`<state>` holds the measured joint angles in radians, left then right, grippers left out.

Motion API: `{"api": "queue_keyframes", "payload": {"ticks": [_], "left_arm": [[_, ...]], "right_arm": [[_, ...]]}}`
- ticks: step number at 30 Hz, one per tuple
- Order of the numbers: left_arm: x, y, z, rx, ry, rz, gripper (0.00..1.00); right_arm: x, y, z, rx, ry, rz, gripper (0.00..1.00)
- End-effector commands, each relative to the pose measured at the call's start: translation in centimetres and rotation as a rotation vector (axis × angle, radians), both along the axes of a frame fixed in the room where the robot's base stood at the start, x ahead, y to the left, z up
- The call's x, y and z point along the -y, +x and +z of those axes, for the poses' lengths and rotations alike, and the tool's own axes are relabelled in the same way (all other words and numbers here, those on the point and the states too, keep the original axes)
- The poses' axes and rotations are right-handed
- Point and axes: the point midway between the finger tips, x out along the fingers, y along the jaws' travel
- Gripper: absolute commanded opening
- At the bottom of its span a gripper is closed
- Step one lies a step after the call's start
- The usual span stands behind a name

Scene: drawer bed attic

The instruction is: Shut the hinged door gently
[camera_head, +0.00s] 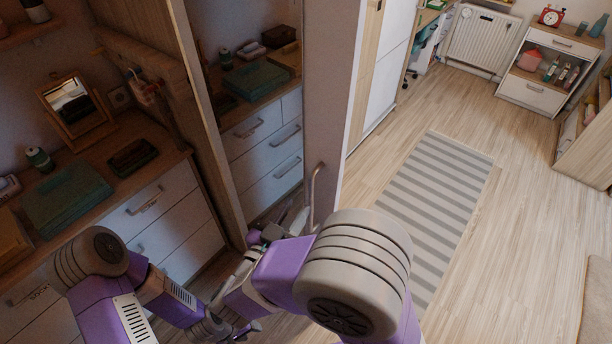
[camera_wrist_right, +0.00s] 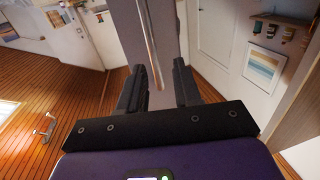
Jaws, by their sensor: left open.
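The hinged door (camera_head: 335,90) stands open in the head view, its pale panel seen at a steep angle. A mirror-like surface (camera_head: 235,110) to its left shows drawers and boxes. A metal bar handle (camera_head: 315,195) is on the door. My right gripper (camera_head: 298,222) is at the handle's lower end, partly hidden by my own arm. In the right wrist view its two fingers (camera_wrist_right: 160,88) are apart, with the handle bar (camera_wrist_right: 150,45) reaching down between them; contact is unclear. My left gripper (camera_head: 245,328) is low at the bottom edge, open and away from the door.
A wooden dresser (camera_head: 165,205) with a teal box (camera_head: 65,198), a small mirror (camera_head: 75,105) and a green jar (camera_head: 38,158) stands left. A striped rug (camera_head: 430,205) lies right of the door. The wooden floor (camera_head: 515,185) there is largely clear.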

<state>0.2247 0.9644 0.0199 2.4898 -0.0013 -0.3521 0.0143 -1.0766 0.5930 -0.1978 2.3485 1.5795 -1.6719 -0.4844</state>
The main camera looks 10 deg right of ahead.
Motion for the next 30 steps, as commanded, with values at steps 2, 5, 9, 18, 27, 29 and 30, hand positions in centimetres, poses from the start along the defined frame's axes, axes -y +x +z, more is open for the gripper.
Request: {"api": "queue_keyframes", "payload": {"ticks": [2, 5, 9, 18, 27, 29, 30], "left_arm": [[0.0, 0.0, -0.1, -0.001, 0.0, 0.0, 0.43], [0.0, -0.1, -0.2, -0.001, 0.0, 0.0, 0.43], [0.0, -0.1, -0.3, -0.001, 0.0, 0.0, 0.43], [0.0, -0.1, -0.6, -0.001, 0.0, 0.0, 0.43], [0.0, 0.0, -0.6, -0.001, 0.0, 0.0, 0.43], [0.0, 0.0, -0.6, -0.001, 0.0, 0.0, 0.43], [0.0, 0.0, -0.6, -0.001, 0.0, 0.0, 0.43]], "right_arm": [[0.0, -0.8, 0.7, 0.015, -0.007, -0.022, 0.33], [0.5, -0.6, 1.0, 0.019, -0.012, -0.037, 0.33], [2.0, 0.9, 0.9, 0.017, -0.012, -0.04, 0.33], [4.7, 3.9, 0.9, 0.017, -0.011, -0.036, 0.33], [5.1, 4.4, 0.9, 0.017, -0.012, -0.033, 0.33], [5.1, 4.4, 0.9, 0.017, -0.012, -0.033, 0.33], [5.1, 4.4, 0.9, 0.017, -0.012, -0.033, 0.29]]}}
